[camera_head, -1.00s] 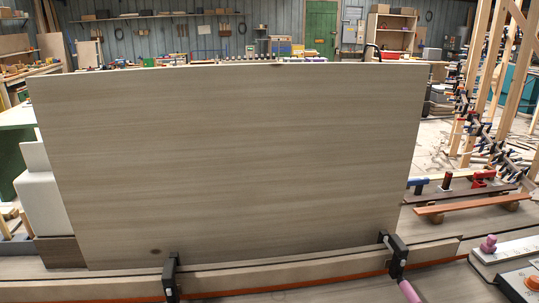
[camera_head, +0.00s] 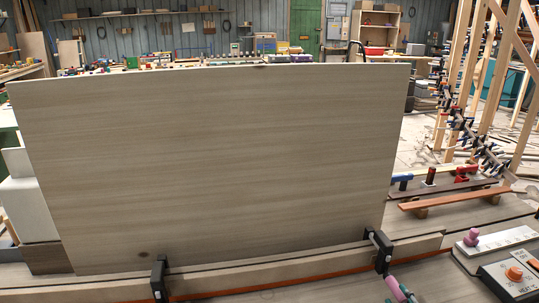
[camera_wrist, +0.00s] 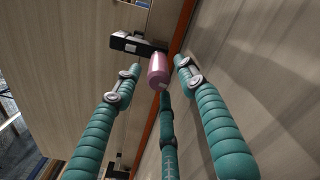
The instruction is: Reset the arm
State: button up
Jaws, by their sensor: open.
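My gripper (camera_wrist: 160,82) has teal ribbed fingers, spread apart and open. In the wrist view its fingertips stand around the pink handle (camera_wrist: 158,70) of a black clamp (camera_wrist: 136,44), without visibly gripping it. In the head view the pink handle (camera_head: 395,287) hangs below the right clamp (camera_head: 379,251), with bits of teal finger beside it at the bottom edge. Most of the gripper is out of the head view.
A large upright wood panel (camera_head: 220,165) fills the middle, behind a clamped rail (camera_head: 270,271) with an orange-red strip. A second clamp (camera_head: 159,278) sits at left. A control box (camera_head: 508,270) with an orange knob is at lower right. Wooden pieces (camera_head: 455,198) lie behind it.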

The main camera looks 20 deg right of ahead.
jog(key=m+p, duration=0.1)
jog(key=m, duration=0.4)
jog(key=shift+r, duration=0.15)
jog(key=m, duration=0.4)
jog(key=shift+m, duration=0.4)
jog(key=m, duration=0.5)
jog(key=shift+a+m+p, duration=0.15)
jog(key=shift+m+p, duration=0.25)
jog(key=m, duration=0.3)
jog(key=shift+r+m, duration=0.1)
jog(key=shift+m, duration=0.3)
